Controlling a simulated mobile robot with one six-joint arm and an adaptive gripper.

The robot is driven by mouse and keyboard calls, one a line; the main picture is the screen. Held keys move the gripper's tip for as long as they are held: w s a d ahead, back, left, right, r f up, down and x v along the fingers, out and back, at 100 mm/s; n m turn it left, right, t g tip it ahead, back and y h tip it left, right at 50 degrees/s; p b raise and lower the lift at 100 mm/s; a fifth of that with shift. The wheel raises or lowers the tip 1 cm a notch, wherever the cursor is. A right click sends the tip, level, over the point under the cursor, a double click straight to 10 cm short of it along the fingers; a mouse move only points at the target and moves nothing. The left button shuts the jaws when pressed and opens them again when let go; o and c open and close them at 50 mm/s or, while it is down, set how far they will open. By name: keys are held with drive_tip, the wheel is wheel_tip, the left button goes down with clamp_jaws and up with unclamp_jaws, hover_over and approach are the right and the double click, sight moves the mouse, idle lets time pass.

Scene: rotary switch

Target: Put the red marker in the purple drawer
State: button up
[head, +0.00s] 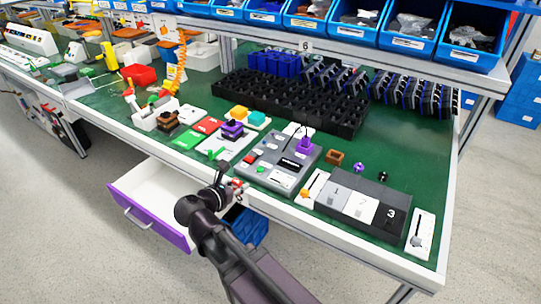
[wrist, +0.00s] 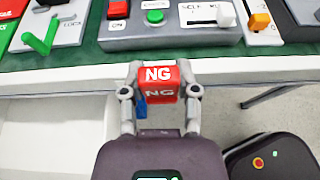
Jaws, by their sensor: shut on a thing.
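The red marker (wrist: 158,82), a small red block with white "NG" letters, is between the two fingers of my gripper (wrist: 160,90) in the wrist view. My gripper is shut on it. In the head view my gripper (head: 232,190) is at the front edge of the table, to the right of the drawer, with a bit of red showing at its tip. The purple drawer (head: 150,218) is pulled open below the table edge, with a purple front, a grey handle and a white inside that looks empty. Its white inside (wrist: 45,140) shows at the left in the wrist view.
The green table (head: 420,170) has a white front edge. A grey control panel (head: 275,155) with buttons and a purple knob lies behind my gripper. A blue bin (head: 250,228) is under the table, partly behind my arm. Floor is free in front of the drawer.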

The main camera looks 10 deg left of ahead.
drive_tip(key=w+a, duration=0.3)
drive_tip(key=w, duration=0.1)
drive_tip(key=w+a+f+b, duration=0.1)
drive_tip(key=w+a, duration=0.2)
drive_tip(key=w, duration=0.2)
drive_tip(key=w+a, duration=0.3)
drive_tip(key=w, duration=0.1)
drive_tip(key=shift+w+f+b, duration=0.2)
drive_tip(key=shift+f+b, duration=0.05)
drive_tip(key=shift+b, duration=0.05)
drive_tip(key=shift+d, duration=0.1)
drive_tip(key=shift+f, duration=0.1)
drive_tip(key=shift+f+b, duration=1.65)
drive_tip(key=shift+b, duration=0.1)
drive_tip(key=shift+f, duration=0.2)
drive_tip(key=o, duration=0.6)
drive_tip(key=shift+o, duration=0.2)
drive_tip(key=shift+r, duration=0.2)
